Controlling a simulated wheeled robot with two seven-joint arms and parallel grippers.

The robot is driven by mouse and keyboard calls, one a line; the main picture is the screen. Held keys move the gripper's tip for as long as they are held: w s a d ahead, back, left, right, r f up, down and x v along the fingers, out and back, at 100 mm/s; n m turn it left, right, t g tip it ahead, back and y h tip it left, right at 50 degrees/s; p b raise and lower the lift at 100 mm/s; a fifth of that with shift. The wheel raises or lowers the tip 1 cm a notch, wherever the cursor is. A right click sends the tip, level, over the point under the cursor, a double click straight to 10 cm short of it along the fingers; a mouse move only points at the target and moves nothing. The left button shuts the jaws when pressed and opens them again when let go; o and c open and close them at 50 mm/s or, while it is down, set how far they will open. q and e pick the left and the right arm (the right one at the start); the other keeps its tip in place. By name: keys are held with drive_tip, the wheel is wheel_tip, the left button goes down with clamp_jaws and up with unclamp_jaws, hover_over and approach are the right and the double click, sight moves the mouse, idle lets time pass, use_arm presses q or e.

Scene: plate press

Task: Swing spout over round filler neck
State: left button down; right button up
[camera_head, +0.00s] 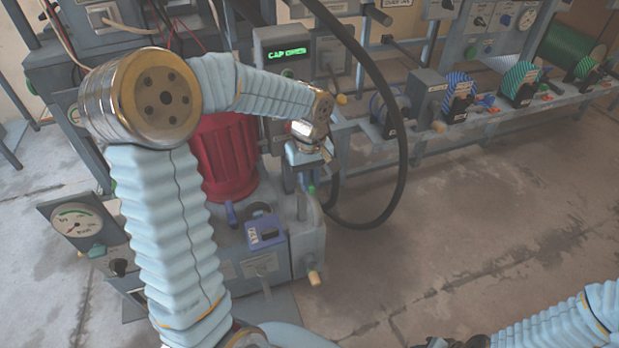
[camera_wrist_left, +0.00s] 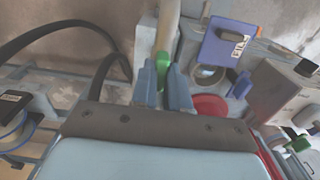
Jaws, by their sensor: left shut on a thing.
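My left gripper (camera_head: 308,165) reaches down at the right side of the machine. In the left wrist view its two blue-grey fingers (camera_wrist_left: 163,88) are shut on a green piece (camera_wrist_left: 163,66), which I take for the spout's grip. A pale bar, likely the spout (camera_wrist_left: 168,28), runs away from it. The round filler neck (camera_head: 258,210) is a dark opening beside a raised purple flap (camera_head: 266,233). It also shows in the left wrist view (camera_wrist_left: 207,74), right of the fingers, apart from the bar. My right gripper (camera_head: 455,342) is only a dark fragment at the bottom edge.
A red ribbed cylinder (camera_head: 222,158) stands behind the filler neck. A black hose (camera_head: 398,150) loops down right of my left gripper. A green-lit display (camera_head: 286,53) reads "CAP OPEN". A gauge (camera_head: 76,220) sits at left. The floor at right is clear.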

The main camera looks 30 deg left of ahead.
use_arm(q)
drive_tip(key=shift+s+a+m, duration=0.1)
drive_tip(key=shift+m, duration=0.2)
drive_tip(key=a+m+p, duration=0.4)
drive_tip(key=a+m, duration=0.4)
drive_tip(key=m, duration=0.9)
drive_tip(key=shift+s+a+p, duration=0.25)
drive_tip(key=shift+a+p, duration=0.15)
drive_tip(key=shift+m, duration=0.4)
drive_tip(key=c, duration=1.1)
unclamp_jaws()
drive_tip(key=shift+r, duration=0.1)
